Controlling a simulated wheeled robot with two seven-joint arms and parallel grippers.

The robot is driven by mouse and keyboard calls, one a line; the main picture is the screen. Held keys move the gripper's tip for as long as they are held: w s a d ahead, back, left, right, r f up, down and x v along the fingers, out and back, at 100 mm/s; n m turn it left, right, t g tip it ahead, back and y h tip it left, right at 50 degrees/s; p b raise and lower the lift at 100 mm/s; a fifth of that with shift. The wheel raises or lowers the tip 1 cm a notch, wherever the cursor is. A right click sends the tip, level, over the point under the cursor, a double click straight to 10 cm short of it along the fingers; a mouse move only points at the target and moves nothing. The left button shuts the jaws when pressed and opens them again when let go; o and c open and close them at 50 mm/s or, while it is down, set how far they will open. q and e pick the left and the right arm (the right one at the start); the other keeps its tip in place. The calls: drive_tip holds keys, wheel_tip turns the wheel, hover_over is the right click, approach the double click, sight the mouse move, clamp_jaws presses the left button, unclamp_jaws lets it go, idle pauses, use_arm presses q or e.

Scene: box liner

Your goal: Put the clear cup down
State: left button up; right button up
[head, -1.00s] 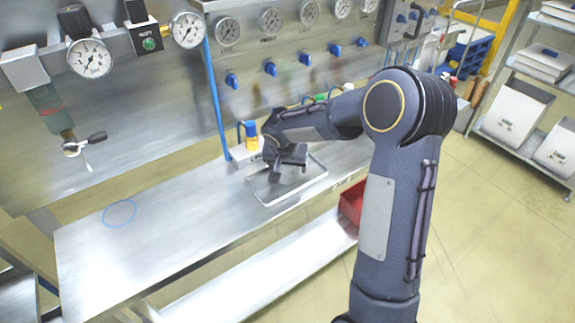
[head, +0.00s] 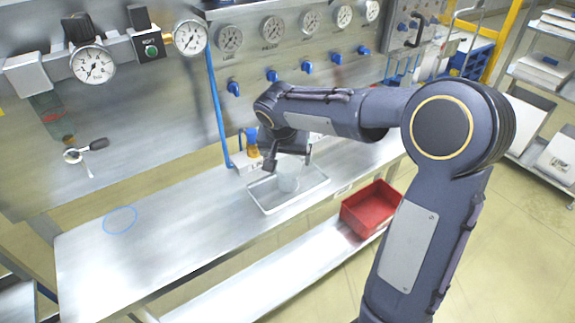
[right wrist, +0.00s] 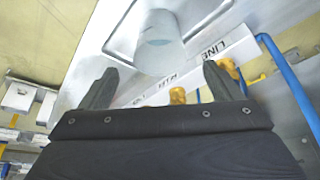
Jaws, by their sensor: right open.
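The clear cup (head: 288,178) stands upright on the metal tray (head: 268,208) on the steel bench. It also shows in the right wrist view (right wrist: 158,48), just ahead of the fingertips. My right gripper (head: 289,160) is open and empty, just above and behind the cup. In the right wrist view its two fingers (right wrist: 162,80) are spread wide, with a gap between them and the cup. My left gripper is not in view.
A white labelled strip (head: 243,162) with yellow and blue fittings stands behind the tray. A red bin (head: 371,209) sits on the lower shelf. Gauges and blue valves line the back panel. The bench left of the tray is clear, with a blue circle (head: 120,220) drawn on it.

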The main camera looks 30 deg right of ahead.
drive_tip(key=s+a+r+n+y, duration=0.2)
drive_tip(key=s+r+n+y, duration=0.1)
drive_tip(key=s, duration=1.1)
drive_tip(key=s+a+f+n+t+y, duration=0.1)
drive_tip(key=s+a+y, duration=0.1)
drive_tip(key=s, duration=0.4)
drive_tip(key=s+a+f+n+t+y, duration=0.1)
drive_tip(key=s+a+f+n, duration=0.1)
drive_tip(key=s+a, duration=0.3)
drive_tip(key=shift+s+a+n+y, duration=0.3)
drive_tip(key=shift+s+y, duration=0.1)
drive_tip(key=shift+s, duration=0.35)
drive_tip(key=shift+r, duration=0.1)
